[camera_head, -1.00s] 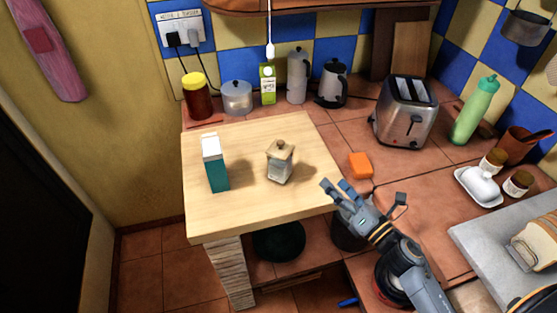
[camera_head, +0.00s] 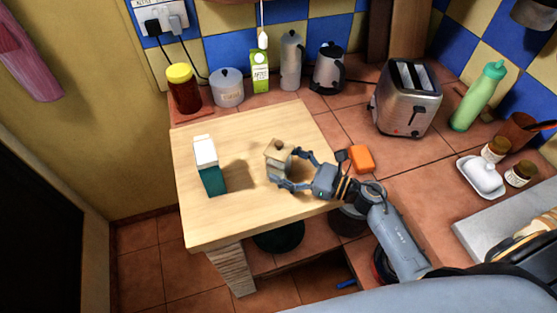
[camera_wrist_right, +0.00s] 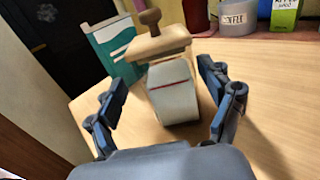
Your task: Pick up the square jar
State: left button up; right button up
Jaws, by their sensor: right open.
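The square jar (camera_head: 277,161) has a pale body and a wooden lid with a knob. It stands on the light wooden board (camera_head: 215,222). In the right wrist view the jar (camera_wrist_right: 172,93) is between the two fingers, with a gap on each side. My right gripper (camera_head: 286,170) is open and reaches the jar from the right, with its fingers on either side of it. In the right wrist view the gripper (camera_wrist_right: 170,105) also shows open. My left gripper is not in view.
A teal and white carton (camera_head: 209,168) stands on the board to the left of the jar. An orange block (camera_head: 361,159) and a toaster (camera_head: 408,97) are on the tiled counter to the right. A red jar, a pot, a green carton and kettles line the back wall.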

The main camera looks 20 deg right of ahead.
aim_at(266, 156)
jog(key=shift+w+a, duration=0.3)
jog(key=shift+w, duration=0.05)
jog(key=shift+w+a, duration=0.1)
jog(key=shift+w, duration=0.1)
jog(key=shift+p+x, duration=0.65)
jog(key=shift+x, duration=0.15)
jog(key=shift+w+a+f+p, duration=0.15)
jog(key=shift+w+a+p, duration=0.15)
jog(key=shift+w, duration=0.25)
jog(key=shift+w+a+f+p, duration=0.2)
jog(key=shift+w+a, duration=0.15)
jog(key=shift+w, duration=0.15)
jog(key=shift+w+a+f, duration=0.1)
jog(key=shift+w+a, duration=0.25)
jog(key=shift+c, duration=1.3)
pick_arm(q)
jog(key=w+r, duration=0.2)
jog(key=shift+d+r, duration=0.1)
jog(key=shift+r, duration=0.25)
pick_arm(e)
jog(key=c, duration=1.3)
